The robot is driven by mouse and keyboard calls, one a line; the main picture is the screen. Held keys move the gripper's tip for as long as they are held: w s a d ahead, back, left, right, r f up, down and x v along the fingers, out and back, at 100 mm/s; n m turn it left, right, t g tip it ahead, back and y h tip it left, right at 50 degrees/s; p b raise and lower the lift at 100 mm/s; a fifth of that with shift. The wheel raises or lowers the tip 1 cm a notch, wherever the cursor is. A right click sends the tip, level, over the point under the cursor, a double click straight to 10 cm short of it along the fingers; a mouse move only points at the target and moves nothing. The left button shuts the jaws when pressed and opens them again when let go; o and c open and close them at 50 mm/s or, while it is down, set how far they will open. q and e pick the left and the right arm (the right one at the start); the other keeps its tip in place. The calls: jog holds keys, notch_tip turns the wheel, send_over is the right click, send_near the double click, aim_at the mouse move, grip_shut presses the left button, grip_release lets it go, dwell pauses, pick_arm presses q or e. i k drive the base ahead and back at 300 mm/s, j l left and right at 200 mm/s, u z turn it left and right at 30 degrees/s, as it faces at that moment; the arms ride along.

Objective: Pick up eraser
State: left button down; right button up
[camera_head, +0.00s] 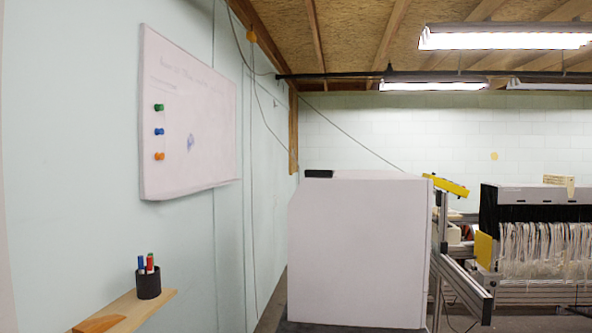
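A small black block (319,173), which looks like the eraser, lies flat on the top of a large white box (357,255), at its far left edge. I cannot tell its exact shape at this size. A whiteboard (215,120) with faint writing and a small blue scribble hangs on the left wall. Neither of my grippers is in view.
A wooden shelf (160,296) on the left wall holds a black cup (149,284) of markers. Green, blue and orange pieces sit on the whiteboard. A metal-framed machine (541,190) with many threads stands at the right. Dark floor shows in front of the box.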

aim_at(308, 173)
jog(key=i+z, duration=0.1)
jog(key=z, duration=0.25)
jog(key=i+j+z, duration=0.1)
jog(key=z, duration=0.2)
jog(key=i+j+z, duration=0.1)
jog(key=z, duration=0.25)
jog(key=i+j+z, duration=0.4)
jog(key=i+j, duration=0.2)
jog(key=j, duration=0.2)
jog(key=i+j, duration=0.15)
jog(key=j, duration=0.15)
jog(key=i+j, duration=0.2)
jog(key=i+j+z, duration=0.1)
jog(key=j, duration=0.3)
jog(key=i, duration=0.05)
